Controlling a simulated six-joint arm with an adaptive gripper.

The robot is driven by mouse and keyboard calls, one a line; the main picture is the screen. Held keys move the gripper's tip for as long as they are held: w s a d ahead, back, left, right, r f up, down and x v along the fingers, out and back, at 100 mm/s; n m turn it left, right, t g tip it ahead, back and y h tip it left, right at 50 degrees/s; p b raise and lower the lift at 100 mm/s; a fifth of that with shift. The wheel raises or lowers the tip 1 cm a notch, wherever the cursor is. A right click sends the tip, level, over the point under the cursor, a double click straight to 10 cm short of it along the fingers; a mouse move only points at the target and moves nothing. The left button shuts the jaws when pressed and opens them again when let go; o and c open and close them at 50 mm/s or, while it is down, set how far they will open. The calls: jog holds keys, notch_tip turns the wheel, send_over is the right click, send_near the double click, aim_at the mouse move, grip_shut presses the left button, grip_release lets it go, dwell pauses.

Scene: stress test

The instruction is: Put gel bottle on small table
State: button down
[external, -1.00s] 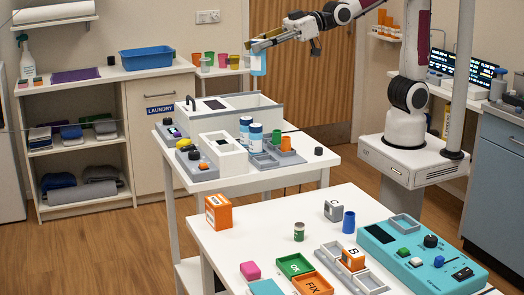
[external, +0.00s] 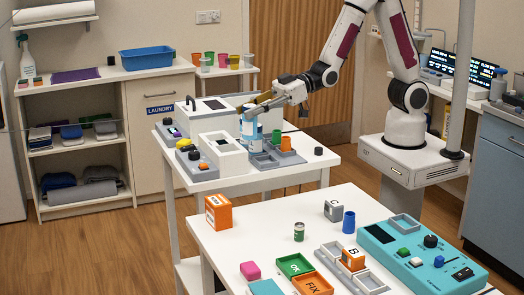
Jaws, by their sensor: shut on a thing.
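My gripper (external: 254,105) is low over the white middle table, beside the grey-and-white box units. It is shut on a pale blue and white bottle (external: 249,121), which I take to be the gel bottle. The jaws and the bottles close by partly hide it, so I cannot tell whether it touches anything below. A similar white bottle with a blue label (external: 256,138) stands right beside it. A small white table (external: 234,72) with several coloured cups stands at the back, against the wall.
A grey tray (external: 262,160) with coloured cups lies right of the bottles. A white bin with a grey rim (external: 262,101) stands behind them. The front table (external: 262,222) holds an orange box, blocks and a teal panel. A pale pole (external: 462,80) stands right of my arm.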

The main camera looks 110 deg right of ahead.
jog(key=shift+s+d+f+n+g+y, duration=0.15)
jog(key=shift+s+f+n+g+y, duration=0.15)
jog(key=shift+s+n+y, duration=0.45)
jog(key=shift+s+d+f+n+g+y, duration=0.2)
jog(key=shift+s+f+n+y, duration=0.2)
jog(key=shift+s+y, duration=0.55)
jog(key=shift+s+d+f+n+g+y, duration=0.25)
jog(key=shift+s+n+y, duration=0.4)
jog(key=shift+s, duration=0.4)
jog(key=shift+a+f, duration=0.1)
jog(key=shift+f, duration=0.15)
jog(key=shift+f, duration=3.15)
jog(key=shift+f, duration=0.35)
jog(key=c, duration=1.5)
grip_release()
